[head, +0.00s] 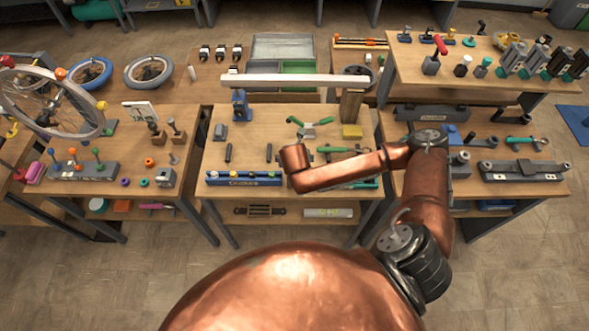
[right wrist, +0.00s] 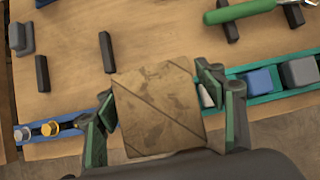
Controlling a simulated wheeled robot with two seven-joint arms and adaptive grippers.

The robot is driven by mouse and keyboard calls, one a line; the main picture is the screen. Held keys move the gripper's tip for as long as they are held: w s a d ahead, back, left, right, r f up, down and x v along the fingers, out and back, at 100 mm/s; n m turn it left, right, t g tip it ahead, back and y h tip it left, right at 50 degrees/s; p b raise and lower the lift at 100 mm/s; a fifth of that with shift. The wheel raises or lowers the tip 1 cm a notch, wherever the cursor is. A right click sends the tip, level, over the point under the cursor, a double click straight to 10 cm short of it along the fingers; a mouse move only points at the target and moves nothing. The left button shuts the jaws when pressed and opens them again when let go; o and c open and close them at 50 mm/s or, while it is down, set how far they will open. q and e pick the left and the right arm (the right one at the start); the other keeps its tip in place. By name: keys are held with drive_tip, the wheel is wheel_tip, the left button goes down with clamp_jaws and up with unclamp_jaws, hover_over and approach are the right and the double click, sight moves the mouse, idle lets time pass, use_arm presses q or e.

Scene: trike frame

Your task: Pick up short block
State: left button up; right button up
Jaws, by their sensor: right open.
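In the right wrist view a brown, square-faced block (right wrist: 158,120) with diagonal lines lies between the fingers of my right gripper (right wrist: 157,92). The fingers are open, with green pads on either side of the block. I cannot tell whether they touch it. In the head view my right arm comes in from the right over the middle table, and it hides the gripper and this block. A taller brown wooden block (head: 350,106) stands under the right end of a long pale beam (head: 290,80). My left gripper is not in view.
Several small dark bars (right wrist: 106,52) lie on the tabletop. A blue tray (head: 243,179) and a green tray (right wrist: 264,104) line the front edge. A blue stand (head: 241,106) is under the beam's left end. Side tables (head: 468,135) are crowded with parts.

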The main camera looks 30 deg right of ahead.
drive_tip(key=shift+w+d+f, duration=0.2)
drive_tip(key=shift+w+f, duration=0.1)
drive_tip(key=shift+f, duration=0.25)
drive_tip(key=shift+c, duration=0.5)
drive_tip(key=c, duration=1.4)
drive_tip(key=shift+c, duration=0.6)
drive_tip(key=shift+r, duration=0.1)
